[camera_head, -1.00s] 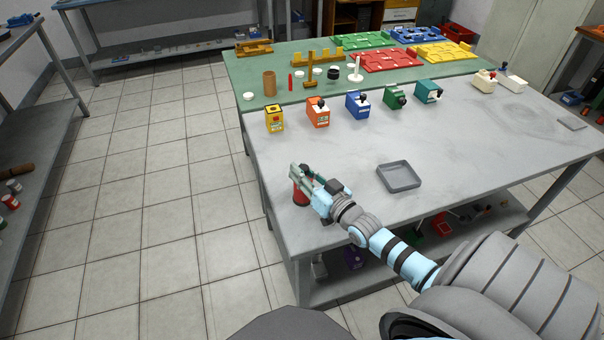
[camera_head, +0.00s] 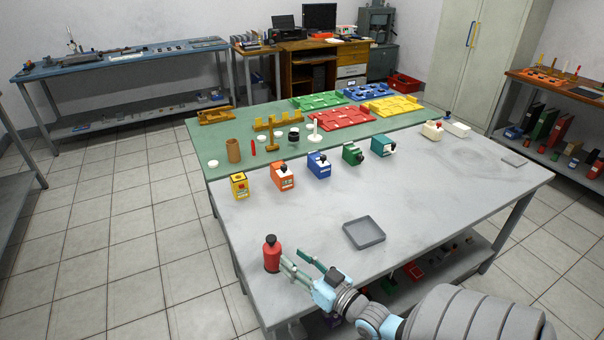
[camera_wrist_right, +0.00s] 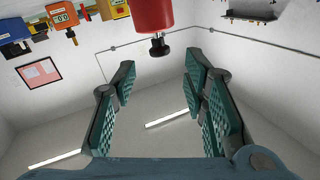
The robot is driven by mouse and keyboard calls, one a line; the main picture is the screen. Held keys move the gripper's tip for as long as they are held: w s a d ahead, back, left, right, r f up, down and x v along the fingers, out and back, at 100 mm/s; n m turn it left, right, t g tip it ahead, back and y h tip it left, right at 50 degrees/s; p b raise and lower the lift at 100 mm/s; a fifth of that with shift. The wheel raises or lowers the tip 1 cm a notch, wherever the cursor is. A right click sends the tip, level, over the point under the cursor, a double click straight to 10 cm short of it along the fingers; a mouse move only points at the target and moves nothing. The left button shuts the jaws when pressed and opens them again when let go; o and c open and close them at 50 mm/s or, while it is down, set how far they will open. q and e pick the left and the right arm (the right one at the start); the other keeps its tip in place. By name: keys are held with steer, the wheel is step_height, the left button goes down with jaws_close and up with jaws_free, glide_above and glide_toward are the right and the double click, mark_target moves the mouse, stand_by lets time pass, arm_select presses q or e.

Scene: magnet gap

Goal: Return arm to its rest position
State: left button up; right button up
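My right gripper (camera_head: 290,256) is over the near left part of the grey table (camera_head: 450,190). It is open and empty; in the right wrist view its two green-padded fingers (camera_wrist_right: 158,80) stand wide apart with nothing between them. A red bottle (camera_head: 271,257) with a black cap stands upright near the table's left edge, just left of the fingertips. In the wrist view the bottle (camera_wrist_right: 151,14) appears upside down beyond the fingertips, cut off by the top edge. My left gripper is in neither view.
A grey tray (camera_head: 364,233) lies right of my gripper. A row of coloured boxes, including a yellow one (camera_head: 239,186) and an orange one (camera_head: 283,177), stands behind. A green mat (camera_head: 205,140) with parts is farther back. The table between is clear.

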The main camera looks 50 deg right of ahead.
steer(key=shift+s, duration=1.15)
